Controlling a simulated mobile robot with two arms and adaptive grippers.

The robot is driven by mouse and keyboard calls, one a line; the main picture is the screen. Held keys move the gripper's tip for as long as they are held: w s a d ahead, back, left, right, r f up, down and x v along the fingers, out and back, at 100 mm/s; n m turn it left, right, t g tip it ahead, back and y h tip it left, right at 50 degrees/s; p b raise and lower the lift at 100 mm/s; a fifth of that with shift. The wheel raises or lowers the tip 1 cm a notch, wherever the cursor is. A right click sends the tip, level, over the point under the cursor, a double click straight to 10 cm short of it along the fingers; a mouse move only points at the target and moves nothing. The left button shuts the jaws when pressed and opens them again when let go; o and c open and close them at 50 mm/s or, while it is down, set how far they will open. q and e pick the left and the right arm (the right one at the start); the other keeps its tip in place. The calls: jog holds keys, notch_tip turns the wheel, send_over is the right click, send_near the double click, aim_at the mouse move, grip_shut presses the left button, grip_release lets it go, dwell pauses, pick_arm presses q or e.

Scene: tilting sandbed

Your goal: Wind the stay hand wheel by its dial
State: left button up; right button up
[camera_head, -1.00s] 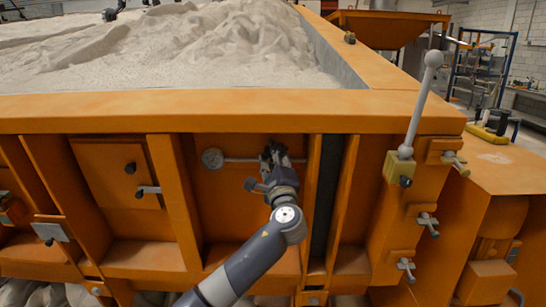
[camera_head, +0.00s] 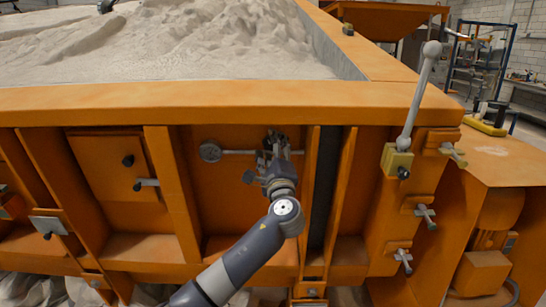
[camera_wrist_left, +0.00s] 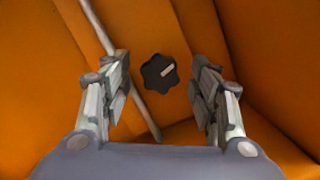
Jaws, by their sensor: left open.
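A round grey dial (camera_head: 210,151) sits on the orange front panel in the head view, with a thin pale rod (camera_head: 238,152) running right from it. My left gripper (camera_head: 275,142) is at the right part of this rod, fingers toward the panel, and hides what is behind it. In the left wrist view, a dark lobed hand wheel (camera_wrist_left: 158,72) with a pale mark lies between the spread fingers of my left gripper (camera_wrist_left: 160,64). No finger visibly touches it. The rod (camera_wrist_left: 120,78) passes beside it. My right gripper is out of view.
A small dark knob (camera_head: 249,177) is left of my wrist. Upright orange ribs (camera_head: 172,190) flank the recess. A ball-topped lever (camera_head: 418,95) and several T-handles (camera_head: 425,212) are at the right. The sandbed (camera_head: 190,45) lies above the front rim (camera_head: 200,103).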

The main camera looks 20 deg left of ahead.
pick_arm(q)
jog(key=v, duration=1.1)
jog(key=shift+s+d, duration=0.2)
jog(key=shift+s, duration=0.1)
jog(key=shift+f, duration=0.15)
